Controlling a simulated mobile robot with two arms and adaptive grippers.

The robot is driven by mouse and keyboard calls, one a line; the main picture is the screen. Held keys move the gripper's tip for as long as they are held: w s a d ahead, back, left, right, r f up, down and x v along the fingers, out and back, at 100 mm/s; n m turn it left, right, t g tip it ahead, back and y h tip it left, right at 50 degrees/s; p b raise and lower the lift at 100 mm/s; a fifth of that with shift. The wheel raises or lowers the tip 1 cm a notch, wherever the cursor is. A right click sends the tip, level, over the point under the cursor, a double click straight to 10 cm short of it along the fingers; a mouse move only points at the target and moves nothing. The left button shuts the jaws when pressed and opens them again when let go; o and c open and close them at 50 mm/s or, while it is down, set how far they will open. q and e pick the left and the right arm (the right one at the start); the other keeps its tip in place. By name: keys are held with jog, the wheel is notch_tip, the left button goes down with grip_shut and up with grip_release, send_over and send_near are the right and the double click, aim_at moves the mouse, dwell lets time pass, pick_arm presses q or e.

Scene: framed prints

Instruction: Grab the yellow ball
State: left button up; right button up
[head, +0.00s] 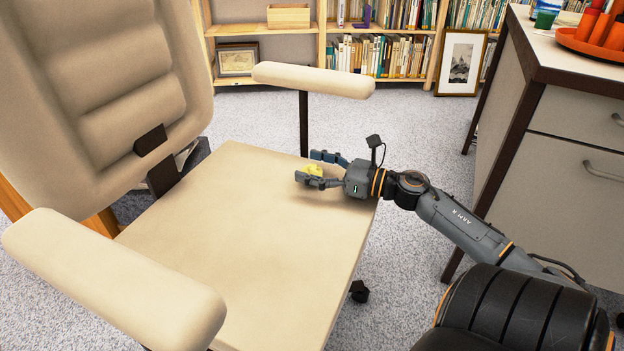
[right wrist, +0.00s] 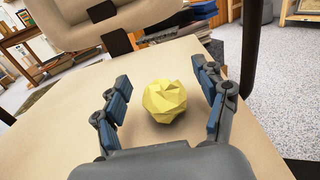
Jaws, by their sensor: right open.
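The yellow ball (right wrist: 164,101) is faceted and rests on the beige chair seat (head: 230,240). In the head view the ball (head: 312,170) shows only in part, behind the near finger of my right gripper (head: 318,168). My right gripper is low over the seat's right side, with its fingers pointing left. In the right wrist view the gripper (right wrist: 162,98) is open, with one blue-padded finger on each side of the ball. Gaps show between the ball and both fingers. My left gripper is not in view.
The chair's armrests (head: 315,80) (head: 115,280) flank the seat, and its backrest (head: 110,85) rises at the left. A desk with drawers (head: 570,150) stands at the right. Bookshelves (head: 385,30) and a framed print (head: 460,64) are behind. Carpet is open between chair and desk.

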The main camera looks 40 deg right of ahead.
jog(key=shift+c, duration=0.4)
jog(key=c, duration=0.8)
jog(key=shift+r, duration=0.1)
